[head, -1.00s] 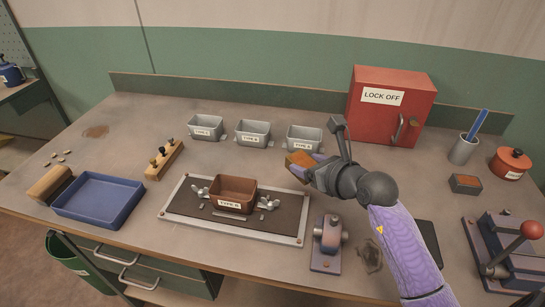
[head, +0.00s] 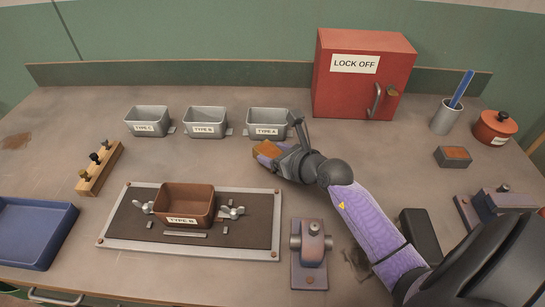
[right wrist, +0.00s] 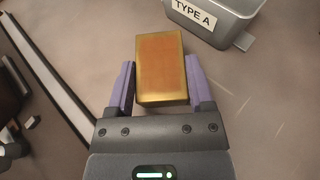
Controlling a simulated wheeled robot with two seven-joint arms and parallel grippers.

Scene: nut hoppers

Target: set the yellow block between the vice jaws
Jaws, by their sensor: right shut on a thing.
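The yellow block (head: 267,149), with an orange top face, is in my right gripper (head: 272,153), just in front of the TYPE A bin. In the right wrist view the block (right wrist: 161,69) sits between the two purple fingers (right wrist: 161,88), which are shut on it. A dark blue-grey fixture (head: 497,203) at the right edge may be the vice. It is partly hidden by a dark part of my arm, and its jaws cannot be made out. My left gripper is not in view.
Grey bins stand behind, including the TYPE A bin (head: 268,123). A red LOCK OFF box (head: 355,85) is behind right. A brown hopper (head: 185,203) sits on a framed plate. A small mounted device (head: 311,245) stands in front. A red-topped block (head: 453,156) lies right of the arm.

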